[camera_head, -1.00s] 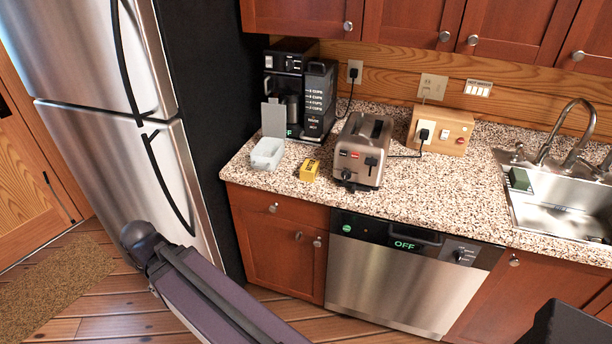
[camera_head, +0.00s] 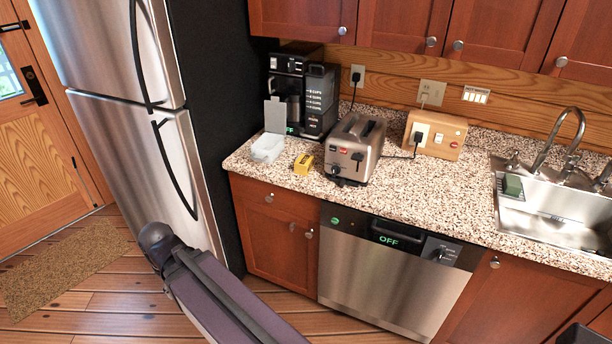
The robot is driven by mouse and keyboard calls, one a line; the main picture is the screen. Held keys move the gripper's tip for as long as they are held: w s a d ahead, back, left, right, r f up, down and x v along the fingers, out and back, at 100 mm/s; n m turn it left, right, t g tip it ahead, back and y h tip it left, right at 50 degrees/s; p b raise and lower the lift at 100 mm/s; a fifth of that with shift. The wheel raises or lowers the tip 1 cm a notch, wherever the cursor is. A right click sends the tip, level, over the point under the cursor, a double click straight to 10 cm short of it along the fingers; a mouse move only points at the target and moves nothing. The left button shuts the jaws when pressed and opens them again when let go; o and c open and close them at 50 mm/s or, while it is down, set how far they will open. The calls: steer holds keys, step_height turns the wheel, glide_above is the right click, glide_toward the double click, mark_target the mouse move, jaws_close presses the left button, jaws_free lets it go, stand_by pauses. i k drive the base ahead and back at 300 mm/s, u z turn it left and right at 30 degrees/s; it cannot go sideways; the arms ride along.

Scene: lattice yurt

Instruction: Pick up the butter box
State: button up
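A small yellow box (camera_head: 303,164), which looks like the butter box, lies on the speckled countertop (camera_head: 424,190) near its front edge. It sits between a clear open container on its left and the toaster on its right, apart from both. My arm shows at the bottom of the view, low over the floor and in front of the cabinets. My gripper cannot be made out in this view. Nothing covers the yellow box.
A clear container (camera_head: 267,148) with its lid raised stands left of the box. A toaster (camera_head: 354,150) stands to the right and a coffee maker (camera_head: 303,92) behind. The fridge (camera_head: 140,130) bounds the left. A sink (camera_head: 560,215) is at the right.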

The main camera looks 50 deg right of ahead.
mark_target(305, 163)
steer(key=k, duration=1.3)
steer(key=z, duration=1.8)
steer(key=i, duration=1)
steer(key=u, duration=0.1)
